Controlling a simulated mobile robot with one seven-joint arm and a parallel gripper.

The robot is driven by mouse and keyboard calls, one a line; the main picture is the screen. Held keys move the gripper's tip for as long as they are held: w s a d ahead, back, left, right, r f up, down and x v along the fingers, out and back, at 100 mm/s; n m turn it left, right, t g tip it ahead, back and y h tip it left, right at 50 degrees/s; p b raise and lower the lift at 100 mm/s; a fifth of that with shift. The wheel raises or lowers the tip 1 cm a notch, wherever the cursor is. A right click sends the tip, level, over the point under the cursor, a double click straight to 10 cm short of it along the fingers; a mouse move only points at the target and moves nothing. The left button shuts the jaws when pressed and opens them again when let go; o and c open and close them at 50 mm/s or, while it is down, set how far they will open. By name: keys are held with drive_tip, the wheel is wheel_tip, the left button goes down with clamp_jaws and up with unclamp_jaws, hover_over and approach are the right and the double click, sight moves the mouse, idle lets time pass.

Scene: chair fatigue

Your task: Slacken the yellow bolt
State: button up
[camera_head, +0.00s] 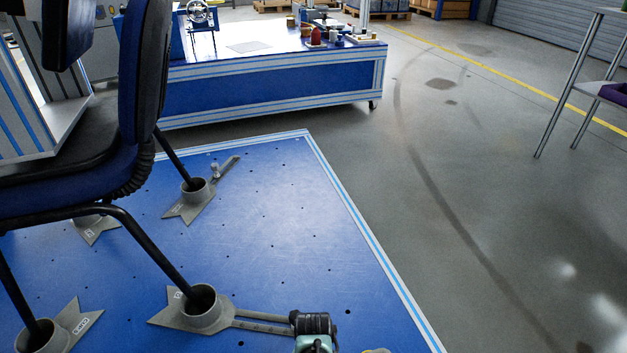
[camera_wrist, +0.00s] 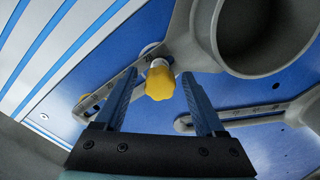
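The yellow bolt (camera_wrist: 160,82) is a lobed knob on a grey slotted clamp arm (camera_wrist: 108,92) in the wrist view. My gripper (camera_wrist: 160,73) is open, with one blue finger on each side of the bolt. Gaps show between the fingers and the knob, and I cannot tell how deep the knob sits between them. In the head view, part of my arm (camera_head: 315,326) shows at the bottom edge, over the end of a grey clamp bracket (camera_head: 263,316). A small yellow patch (camera_head: 376,351) shows beside it, mostly cut off.
A blue chair (camera_head: 131,80) stands with its black legs in grey cups on the blue platform (camera_head: 290,215). A large grey cup (camera_wrist: 262,35) is close to my right finger in the wrist view.

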drive_tip(key=c, duration=0.6)
drive_tip(key=shift+n, duration=0.7)
drive_tip(key=shift+c, duration=0.2)
drive_tip(key=shift+n, duration=0.7)
drive_tip(key=shift+n, duration=0.7)
drive_tip(key=o, duration=0.7)
